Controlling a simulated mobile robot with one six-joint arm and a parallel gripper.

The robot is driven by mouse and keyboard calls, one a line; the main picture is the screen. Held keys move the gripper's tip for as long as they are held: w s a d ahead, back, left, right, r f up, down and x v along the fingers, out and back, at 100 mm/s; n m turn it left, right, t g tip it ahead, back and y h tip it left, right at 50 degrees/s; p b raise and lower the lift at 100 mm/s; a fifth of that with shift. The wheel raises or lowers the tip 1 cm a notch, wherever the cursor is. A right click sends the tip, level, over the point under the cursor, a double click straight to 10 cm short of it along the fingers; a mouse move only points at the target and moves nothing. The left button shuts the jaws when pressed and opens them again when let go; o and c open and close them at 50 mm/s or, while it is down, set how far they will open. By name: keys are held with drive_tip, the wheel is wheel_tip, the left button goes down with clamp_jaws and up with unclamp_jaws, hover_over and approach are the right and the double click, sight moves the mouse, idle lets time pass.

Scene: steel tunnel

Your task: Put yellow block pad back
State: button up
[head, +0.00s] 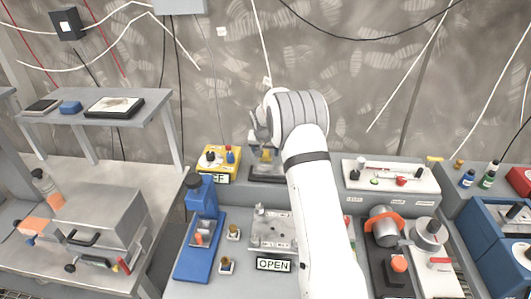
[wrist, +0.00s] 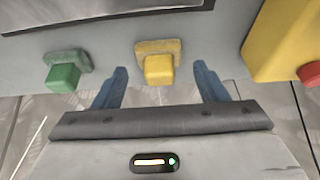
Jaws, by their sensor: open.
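A yellow block pad (wrist: 158,68), a small block on a wider flat plate, sits at the edge of a grey surface in the wrist view. My gripper (wrist: 160,72) is open, with one blue finger on each side of the block in the picture. I see no finger touching it, and I cannot tell how deep it is between the jaws. A similar green block pad (wrist: 63,73) is to the left, outside the jaws. In the head view my gripper (head: 262,128) is over the back of the bench, and my arm partly hides that area.
A yellow box (wrist: 285,40) with a red knob is close on the right in the wrist view; in the head view this box (head: 218,162) stands left of my gripper. A blue device (head: 200,230), an OPEN sign (head: 273,264) and a white tray (head: 390,176) crowd the bench.

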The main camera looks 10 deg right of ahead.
drive_tip(key=b+v, duration=0.2)
drive_tip(key=v, duration=0.9)
drive_tip(key=s+r+n, duration=0.1)
drive_tip(key=s+r, duration=0.2)
drive_tip(key=s, duration=0.3)
drive_tip(key=s+a+r, duration=0.1)
drive_tip(key=s+r, duration=0.3)
drive_tip(key=s, duration=0.3)
drive_tip(key=s+r+n, duration=0.1)
drive_tip(key=s+r, duration=0.2)
drive_tip(key=s, duration=0.3)
drive_tip(key=s+f, duration=0.1)
drive_tip(key=s, duration=1.1)
drive_tip(key=s+a+f+n+g+y, duration=0.1)
drive_tip(key=s+f, duration=0.1)
drive_tip(key=s, duration=1.1)
drive_tip(key=shift+s+a+n, duration=0.2)
drive_tip(key=shift+a+n, duration=0.1)
